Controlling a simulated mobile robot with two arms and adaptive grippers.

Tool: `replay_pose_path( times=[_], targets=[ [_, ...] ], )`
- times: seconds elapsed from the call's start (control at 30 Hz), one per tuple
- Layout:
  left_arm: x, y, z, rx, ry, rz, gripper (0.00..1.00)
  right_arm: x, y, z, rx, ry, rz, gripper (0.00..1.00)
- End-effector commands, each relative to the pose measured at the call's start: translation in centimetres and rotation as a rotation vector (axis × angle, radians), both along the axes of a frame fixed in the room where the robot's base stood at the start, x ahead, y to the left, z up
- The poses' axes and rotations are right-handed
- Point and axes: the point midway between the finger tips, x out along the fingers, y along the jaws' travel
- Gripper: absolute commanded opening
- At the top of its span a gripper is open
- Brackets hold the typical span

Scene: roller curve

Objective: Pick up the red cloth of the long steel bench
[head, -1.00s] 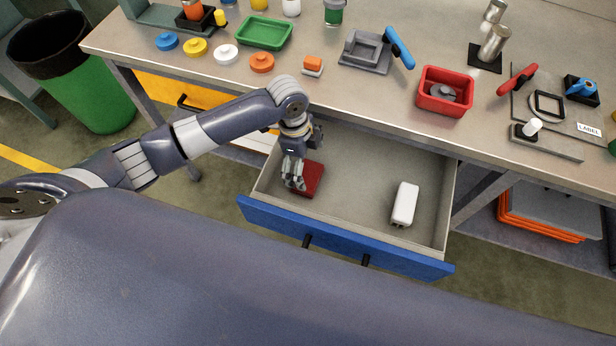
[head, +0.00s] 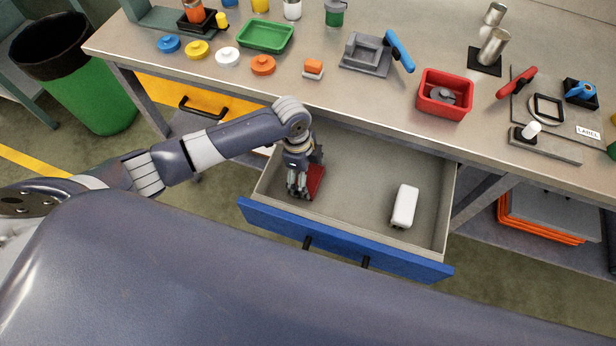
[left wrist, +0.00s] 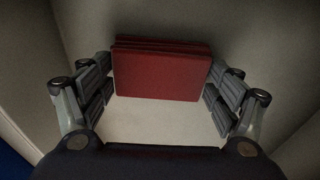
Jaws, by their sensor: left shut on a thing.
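The red cloth (head: 317,182) is a folded dark red pad inside the open blue-fronted drawer of the long steel bench (head: 330,85). It lies at the left end of the drawer, partly hidden by my left gripper (head: 299,194). In the left wrist view the cloth (left wrist: 160,75) shows as stacked folded layers between the two fingers of my left gripper (left wrist: 160,98). The fingers are on its left and right sides, shut on it. In the head view I cannot tell whether it is clear of the drawer floor. My right gripper is not in view.
A white box-like object (head: 404,206) lies at the drawer's right side. The drawer's blue front (head: 340,238) and low walls surround the cloth. The bench edge overhangs behind. A red bin (head: 445,94) and a green tray (head: 265,36) stand on top. The drawer's middle is clear.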

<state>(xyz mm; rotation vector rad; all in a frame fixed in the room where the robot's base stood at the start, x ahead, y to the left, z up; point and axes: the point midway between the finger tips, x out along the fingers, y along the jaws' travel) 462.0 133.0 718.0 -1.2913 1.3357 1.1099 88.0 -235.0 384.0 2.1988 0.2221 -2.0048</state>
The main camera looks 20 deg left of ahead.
Motion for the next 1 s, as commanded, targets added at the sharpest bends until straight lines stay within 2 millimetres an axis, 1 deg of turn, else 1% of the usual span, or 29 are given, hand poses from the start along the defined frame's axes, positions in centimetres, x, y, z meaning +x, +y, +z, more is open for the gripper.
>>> replay_pose_path(
  times=[0.17,0.27,0.37,0.47,0.7,1.0],
  targets=[
    [0.0,0.0,0.3,0.0,0.0,0.0,0.61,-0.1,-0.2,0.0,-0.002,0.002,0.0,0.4],
    [0.1,0.0,1.0,0.0,-0.001,0.0,0.61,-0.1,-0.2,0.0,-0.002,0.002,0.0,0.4],
    [0.1,0.0,2.3,-0.001,-0.003,-0.001,0.61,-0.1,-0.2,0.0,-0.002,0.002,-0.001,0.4],
    [0.1,0.0,4.3,-0.001,-0.003,-0.002,0.61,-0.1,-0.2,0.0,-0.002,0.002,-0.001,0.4],
    [0.2,0.0,11.5,0.0,-0.007,-0.002,0.61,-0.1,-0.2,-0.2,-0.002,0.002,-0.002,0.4],
    [0.2,0.0,19.6,-0.001,-0.007,-0.001,0.61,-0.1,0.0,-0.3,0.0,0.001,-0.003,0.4]
  ],
)
